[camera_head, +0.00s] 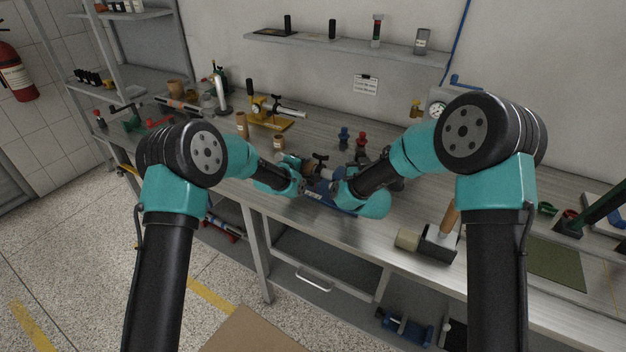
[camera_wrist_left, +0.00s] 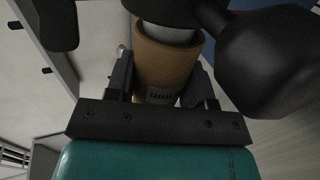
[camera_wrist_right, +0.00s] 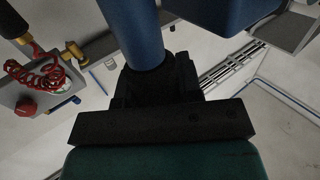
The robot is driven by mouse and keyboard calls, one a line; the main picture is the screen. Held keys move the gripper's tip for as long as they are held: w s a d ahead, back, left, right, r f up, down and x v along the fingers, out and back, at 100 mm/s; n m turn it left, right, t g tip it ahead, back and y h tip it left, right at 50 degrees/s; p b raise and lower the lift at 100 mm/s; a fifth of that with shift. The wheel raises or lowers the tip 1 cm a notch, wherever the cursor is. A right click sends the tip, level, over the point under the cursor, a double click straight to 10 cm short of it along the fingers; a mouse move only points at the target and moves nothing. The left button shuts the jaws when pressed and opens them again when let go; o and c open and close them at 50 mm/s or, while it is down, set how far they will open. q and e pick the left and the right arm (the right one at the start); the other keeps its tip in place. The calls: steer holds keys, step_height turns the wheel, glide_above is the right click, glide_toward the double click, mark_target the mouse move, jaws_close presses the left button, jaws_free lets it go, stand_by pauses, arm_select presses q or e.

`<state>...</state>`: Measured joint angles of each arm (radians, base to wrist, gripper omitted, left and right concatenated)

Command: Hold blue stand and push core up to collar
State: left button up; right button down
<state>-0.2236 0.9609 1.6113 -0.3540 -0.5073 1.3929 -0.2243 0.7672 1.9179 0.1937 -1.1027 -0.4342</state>
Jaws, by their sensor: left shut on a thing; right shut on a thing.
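The brown core (camera_wrist_left: 165,62), a cardboard tube with a printed label, sits between the fingers of my left gripper (camera_wrist_left: 163,88) in the left wrist view. A pale cylinder shows at its top end, right under a black part that looks like the collar (camera_wrist_left: 180,8); whether they touch is unclear. My right gripper (camera_wrist_right: 160,85) is shut on the blue post of the stand (camera_wrist_right: 140,35) in the right wrist view. In the head view, my left gripper (camera_head: 298,184) and my right gripper (camera_head: 337,188) are close together at the stand, which my arms partly hide.
A yellow-based lever device (camera_head: 268,122) and brown tubes stand behind on the bench. Blue and red small parts (camera_head: 344,138) are just behind the grippers. A black block with a wooden handle (camera_head: 436,241) is at the right front.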

arm_select(q)
steer(key=shift+s+d, duration=0.3)
steer(key=shift+d, duration=0.15)
steer(key=o, duration=0.9)
steer(key=shift+o, duration=0.2)
steer(key=v, duration=1.2)
arm_select(e)
steer(key=c, duration=0.7)
jaws_free()
